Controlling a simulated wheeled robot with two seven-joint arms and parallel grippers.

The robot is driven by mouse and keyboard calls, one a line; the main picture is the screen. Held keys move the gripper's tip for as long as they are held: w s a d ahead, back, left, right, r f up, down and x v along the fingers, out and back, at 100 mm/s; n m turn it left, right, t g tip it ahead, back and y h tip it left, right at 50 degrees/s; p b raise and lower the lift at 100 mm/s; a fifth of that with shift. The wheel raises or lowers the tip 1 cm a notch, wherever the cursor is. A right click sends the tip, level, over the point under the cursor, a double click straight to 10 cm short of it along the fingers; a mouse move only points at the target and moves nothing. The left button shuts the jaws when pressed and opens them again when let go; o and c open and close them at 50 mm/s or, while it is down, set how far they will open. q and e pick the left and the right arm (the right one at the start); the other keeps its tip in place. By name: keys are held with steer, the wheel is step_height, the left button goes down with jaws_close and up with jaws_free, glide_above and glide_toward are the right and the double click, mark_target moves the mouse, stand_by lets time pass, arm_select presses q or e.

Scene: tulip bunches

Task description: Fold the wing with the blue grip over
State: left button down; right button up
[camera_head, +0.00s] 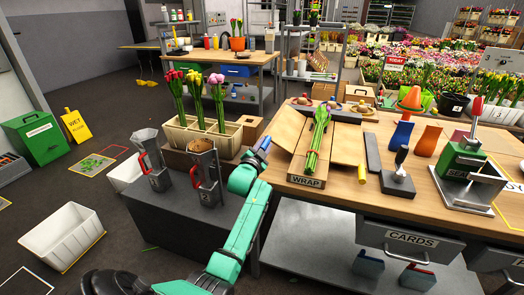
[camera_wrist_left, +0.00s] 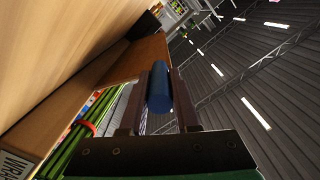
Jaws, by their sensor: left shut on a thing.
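The wrap station, with its WRAP label (camera_head: 306,181), stands on the wooden table with a bunch of green stems (camera_head: 318,142) lying along its middle. Its left wing (camera_head: 288,127) is a brown panel, and it looks tilted. My left gripper (camera_head: 262,150) is at this wing's outer left edge, shut on the blue grip (camera_head: 265,143). In the left wrist view the blue grip (camera_wrist_left: 158,90) sits between the two fingers, with a brown panel (camera_wrist_left: 146,58) beyond. The right wing (camera_head: 348,145) is on the other side of the stems, with a yellow grip (camera_head: 359,178) near its front corner. My right gripper is out of view.

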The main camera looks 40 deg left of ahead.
arm_select(q)
steer(key=r+m, duration=0.1)
steer(key=d+m, duration=0.1)
steer(key=r+m+p, duration=0.1)
steer(key=shift+w+d+r, duration=0.2)
steer(key=shift+w+r, duration=0.05)
steer(key=shift+r, duration=0.1)
steer(key=w+d+r+m, duration=0.3)
steer(key=d+m, duration=0.7)
steer(key=m, duration=0.2)
steer(key=shift+w+r+m, duration=0.15)
steer(key=shift+w+m, duration=0.1)
steer(key=shift+m, duration=0.05)
steer(key=shift+d, duration=0.15)
steer(key=c, duration=0.7)
jaws_free()
steer(key=shift+o, duration=0.2)
